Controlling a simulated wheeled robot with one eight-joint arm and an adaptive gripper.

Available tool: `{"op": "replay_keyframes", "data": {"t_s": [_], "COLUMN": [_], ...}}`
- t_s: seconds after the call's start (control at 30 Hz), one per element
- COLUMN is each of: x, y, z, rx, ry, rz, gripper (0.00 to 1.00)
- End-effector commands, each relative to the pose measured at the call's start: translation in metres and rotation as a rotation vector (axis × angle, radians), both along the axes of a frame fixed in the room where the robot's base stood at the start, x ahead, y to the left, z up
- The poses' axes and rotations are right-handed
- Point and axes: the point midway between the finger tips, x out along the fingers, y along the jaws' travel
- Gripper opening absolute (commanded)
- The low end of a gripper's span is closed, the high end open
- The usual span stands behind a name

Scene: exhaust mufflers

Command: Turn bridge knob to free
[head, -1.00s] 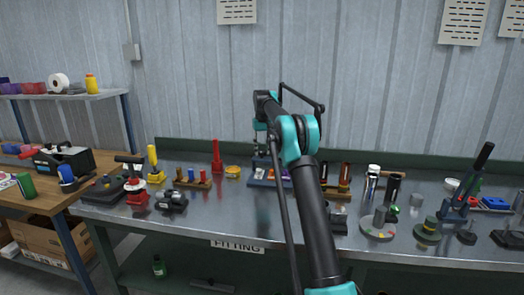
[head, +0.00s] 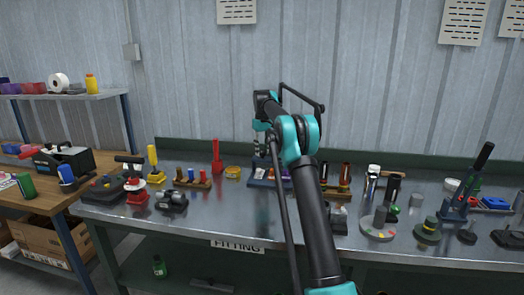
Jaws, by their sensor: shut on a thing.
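My arm reaches from the bottom of the head view to the back middle of the metal bench. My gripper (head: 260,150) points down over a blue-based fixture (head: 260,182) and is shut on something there. The bridge knob cannot be made out; my gripper and arm cover that spot, and the parts are small. I cannot tell which way the knob is turned.
The metal bench (head: 240,215) holds many small fixtures. A red upright tool (head: 217,157) and a yellow ring (head: 232,172) stand left of my gripper. A wooden rack (head: 192,180) is farther left. A tall lever press (head: 468,190) stands right. The front middle is clear.

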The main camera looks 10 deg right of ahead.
Motion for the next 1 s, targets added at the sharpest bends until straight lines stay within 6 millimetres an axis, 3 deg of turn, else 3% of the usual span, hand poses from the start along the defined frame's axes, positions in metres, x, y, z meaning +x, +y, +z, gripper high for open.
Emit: {"op": "replay_keyframes", "data": {"t_s": [0.13, 0.17, 0.3, 0.67, 1.0], "x": [0.0, 0.0, 0.0, 0.0, 0.0], "y": [0.0, 0.0, 0.0, 0.0, 0.0], "z": [0.0, 0.0, 0.0, 0.003, 0.049], "rx": [0.0, 0.0, 0.0, 0.0, 0.0], "ry": [0.0, 0.0, 0.0, 0.0, 0.0], "rz": [0.0, 0.0, 0.0, -0.001, -0.001], "gripper": [0.07, 0.38, 0.55, 0.56, 0.56]}}
